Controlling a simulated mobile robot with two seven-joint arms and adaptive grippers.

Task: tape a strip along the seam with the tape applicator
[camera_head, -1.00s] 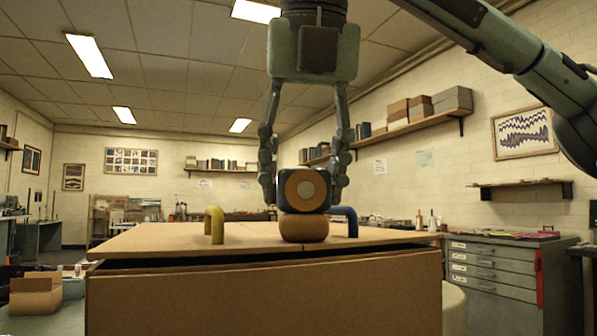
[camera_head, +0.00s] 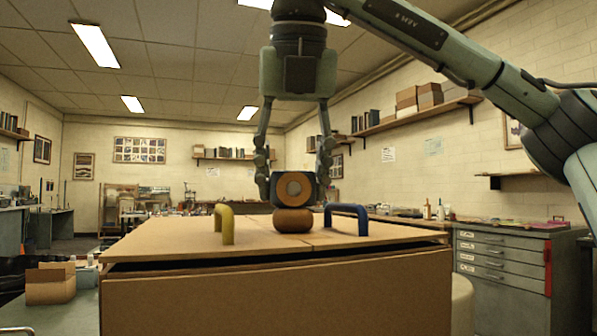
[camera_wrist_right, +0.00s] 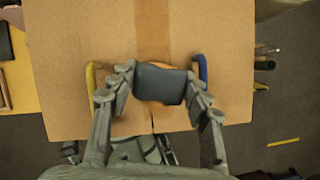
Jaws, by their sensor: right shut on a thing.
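A large cardboard box (camera_head: 275,295) stands ahead with its two top flaps shut and a seam (camera_head: 307,248) between them. My right gripper (camera_head: 293,186) is shut on the tape applicator (camera_head: 295,177), a dark block with an orange disc and a brown rounded part below. The applicator is upright over the seam, its bottom at the box top; I cannot tell whether it touches. In the right wrist view, the applicator (camera_wrist_right: 161,84) lies between the fingers. A browner strip (camera_wrist_right: 153,30) runs along the seam beyond it, and a bare dark seam line shows on the near side. My left gripper is out of view.
A yellow handle (camera_head: 225,223) stands on the left flap and a blue handle (camera_head: 346,214) on the right flap, close on either side of the applicator. A grey drawer cabinet (camera_head: 510,265) is at the right. A small open carton (camera_head: 50,287) sits at the left.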

